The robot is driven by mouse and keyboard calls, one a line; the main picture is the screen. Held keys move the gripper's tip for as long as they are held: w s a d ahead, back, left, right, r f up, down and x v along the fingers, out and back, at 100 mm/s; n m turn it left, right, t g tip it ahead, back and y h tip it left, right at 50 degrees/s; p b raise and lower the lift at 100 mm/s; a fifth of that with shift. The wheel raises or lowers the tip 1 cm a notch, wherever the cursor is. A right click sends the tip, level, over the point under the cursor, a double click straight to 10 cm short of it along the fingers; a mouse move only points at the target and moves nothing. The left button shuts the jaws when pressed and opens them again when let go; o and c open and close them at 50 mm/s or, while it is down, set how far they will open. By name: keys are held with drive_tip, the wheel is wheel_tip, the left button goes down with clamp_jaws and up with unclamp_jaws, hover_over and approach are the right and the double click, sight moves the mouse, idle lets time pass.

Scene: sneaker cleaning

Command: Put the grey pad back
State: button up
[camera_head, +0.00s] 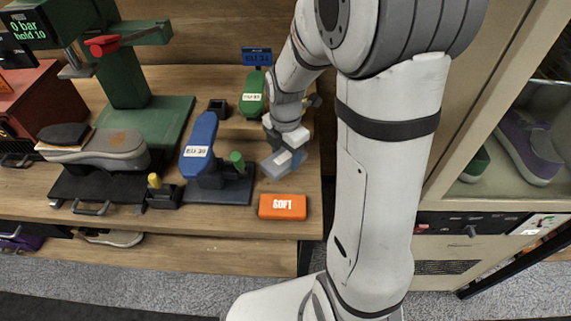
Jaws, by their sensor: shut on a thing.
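My gripper (281,157) is at the end of my arm, low over the back right part of the wooden bench. It is shut on a small grey block, which I take to be the grey pad (283,161). My gripper's fingers and wrist partly cover the pad, so its full outline and any label are hidden. I cannot tell whether it touches the bench. An orange pad (283,207) marked "SOFT" lies flat on the bench just in front of my gripper.
A blue shoe form (198,145) on a dark base stands left of my gripper, with a green-handled piece beside it. A green form (252,95) stands behind. A cabinet (470,185) stands at right.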

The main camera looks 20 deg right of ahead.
sight(286, 167)
drive_tip(key=shift+s+f, duration=0.1)
drive_tip(key=shift+f, duration=2.45)
drive_tip(key=shift+f, duration=0.1)
drive_tip(key=o, duration=1.2)
drive_tip(key=shift+c, duration=0.2)
